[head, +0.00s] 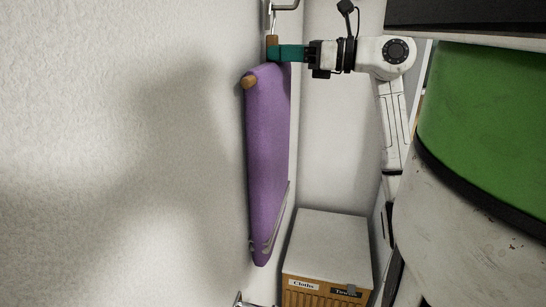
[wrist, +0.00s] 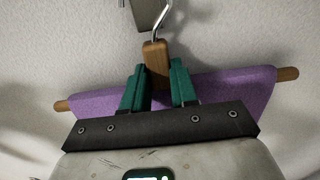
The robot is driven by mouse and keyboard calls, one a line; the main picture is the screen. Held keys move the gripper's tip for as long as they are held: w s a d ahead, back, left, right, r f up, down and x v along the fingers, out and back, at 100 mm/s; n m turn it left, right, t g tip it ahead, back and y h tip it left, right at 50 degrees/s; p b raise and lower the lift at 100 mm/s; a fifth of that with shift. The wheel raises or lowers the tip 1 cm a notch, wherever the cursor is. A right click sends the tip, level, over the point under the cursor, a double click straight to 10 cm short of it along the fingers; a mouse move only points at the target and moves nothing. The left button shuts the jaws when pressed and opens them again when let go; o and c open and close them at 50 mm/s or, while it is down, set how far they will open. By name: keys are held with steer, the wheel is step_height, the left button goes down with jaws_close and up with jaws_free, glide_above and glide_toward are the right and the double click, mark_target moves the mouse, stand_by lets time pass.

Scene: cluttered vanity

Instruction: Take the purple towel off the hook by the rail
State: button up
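The purple towel (head: 268,150) hangs long and narrow beside the left wall on a wooden hanger (head: 249,82). In the wrist view the towel (wrist: 100,102) lies over the hanger's bar, behind my fingers. The hanger's wooden neck (wrist: 157,60) carries a metal wire hook (wrist: 160,22), which runs up to a wall fitting (head: 286,4) at the top edge. My gripper (wrist: 158,85) has its two green fingers against both sides of the neck, shut on it. In the head view my gripper (head: 275,53) comes in from the right, above the towel.
A metal rail (head: 270,238) crosses near the towel's lower end. A pale-topped cabinet (head: 330,240) with labels for cloths and towels stands below on the right. The textured wall is close on the left. Open space lies between the towel and my arm.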

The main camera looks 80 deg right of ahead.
jaws_close()
steer(key=shift+s+a+b, duration=0.15)
steer(key=shift+s+b, duration=0.25)
steer(key=shift+s, duration=0.7)
steer(key=shift+f, duration=0.15)
stand_by(0.5)
steer(key=shift+r, duration=0.25)
stand_by(0.4)
steer(key=shift+s+r, duration=0.25)
steer(key=shift+r, duration=0.8)
steer(key=shift+s+a+r, duration=0.1)
steer(key=shift+s+r, duration=0.1)
steer(key=shift+s, duration=0.3)
